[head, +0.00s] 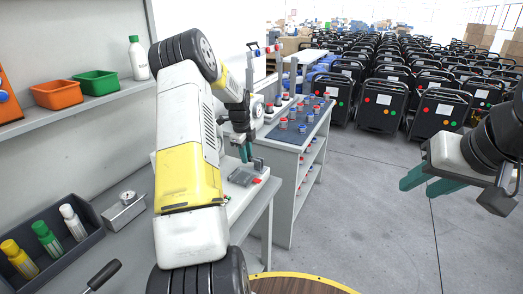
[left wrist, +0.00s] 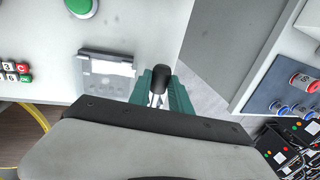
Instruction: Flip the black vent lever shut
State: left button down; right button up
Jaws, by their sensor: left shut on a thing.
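The black vent lever (left wrist: 161,74) shows in the left wrist view as a black knob on a metallic stem. It stands between the green fingers of my left gripper (left wrist: 160,92), which is shut on it. In the head view my left gripper (head: 246,152) is at the grey-white washer panel (head: 238,200), largely hidden behind my own forearm. I cannot make out the lever there. My right gripper (head: 428,180) is at the right of the head view, over the open floor, with its green fingers apart and empty.
Beside the lever are a grey display (left wrist: 108,72), a green button (left wrist: 82,5) and a coloured keypad (left wrist: 15,72). A workbench (head: 290,135) with red and blue parts stands behind. A shelf holds orange (head: 56,95) and green (head: 96,83) bins.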

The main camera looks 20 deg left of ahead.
aim_at(253, 159)
pick_arm(q)
jog(key=shift+r, duration=0.1)
jog(key=y, duration=0.1)
jog(key=d+r+y, duration=0.1)
jog(key=y, duration=0.1)
jog(key=shift+d+r+t+y, duration=0.2)
jog(key=shift+r+t+y, duration=0.05)
jog(key=shift+t+y, duration=0.05)
jog(key=y, duration=0.1)
jog(key=d+r+y, duration=0.1)
jog(key=y, duration=0.1)
jog(key=shift+s+d+m+t+y, duration=0.1)
jog(key=shift+d+m+t+y, duration=0.05)
jog(key=shift+m+t+y, duration=0.2)
jog(key=y, duration=0.1)
jog(key=d+y, duration=0.1)
jog(key=y, duration=0.1)
jog(key=shift+s+d+r+m+t, duration=0.1)
jog(key=shift+d+r+m+t, duration=0.05)
jog(key=shift+r+m+t, duration=0.15)
jog(key=shift+s+d+r+t+y, duration=0.1)
jog(key=shift+d+t+y, duration=0.2)
jog(key=shift+y, duration=0.55)
jog(key=shift+s+d+r+t+y, duration=0.1)
jog(key=shift+d+y, duration=0.3)
jog(key=shift+y, duration=0.4)
jog(key=shift+f, duration=0.1)
jog(key=c, duration=1.2)
grip_release()
